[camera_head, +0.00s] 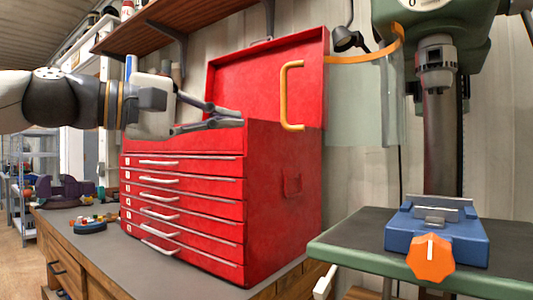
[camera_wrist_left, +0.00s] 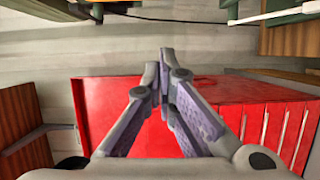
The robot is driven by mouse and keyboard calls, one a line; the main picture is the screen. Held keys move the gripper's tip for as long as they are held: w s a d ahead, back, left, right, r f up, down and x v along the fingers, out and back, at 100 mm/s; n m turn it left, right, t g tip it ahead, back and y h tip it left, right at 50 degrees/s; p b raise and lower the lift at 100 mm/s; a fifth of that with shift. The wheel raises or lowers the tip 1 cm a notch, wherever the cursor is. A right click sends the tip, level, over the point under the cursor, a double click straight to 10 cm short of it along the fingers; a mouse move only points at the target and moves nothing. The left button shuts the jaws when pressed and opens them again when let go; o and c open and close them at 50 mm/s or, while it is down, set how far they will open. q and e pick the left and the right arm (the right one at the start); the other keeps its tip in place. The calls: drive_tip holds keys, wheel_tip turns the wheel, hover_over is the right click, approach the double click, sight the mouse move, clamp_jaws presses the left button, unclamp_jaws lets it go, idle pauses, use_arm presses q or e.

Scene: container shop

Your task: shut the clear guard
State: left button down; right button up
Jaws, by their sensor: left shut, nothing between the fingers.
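The clear guard (camera_head: 375,105) is a see-through panel with an orange band (camera_head: 365,58) along its top, hanging beside the green drill press (camera_head: 440,22). It stands swung out to the left of the chuck (camera_head: 436,65). A yellow handle (camera_head: 287,95) shows at its left, in front of the red lid; its attachment is hard to make out. My left gripper (camera_head: 241,118) is shut and empty over the red tool chest, left of the handle and apart from it. It also shows shut in the left wrist view (camera_wrist_left: 166,55). My right gripper is out of view.
The red tool chest (camera_head: 285,190) stands on the bench with its lid (camera_head: 250,75) raised. A blue vise (camera_head: 436,230) with an orange knob (camera_head: 431,258) sits on the green drill table (camera_head: 345,255). A wooden shelf (camera_head: 165,28) hangs above my left arm.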

use_arm(q)
drive_tip(key=d+r, duration=0.3)
drive_tip(key=d, duration=0.3)
drive_tip(key=shift+d+r+h+p, duration=0.25)
drive_tip(key=shift+d+h+p, duration=0.05)
drive_tip(key=shift+p, duration=0.05)
drive_tip(key=shift+w, duration=0.1)
idle(0.4)
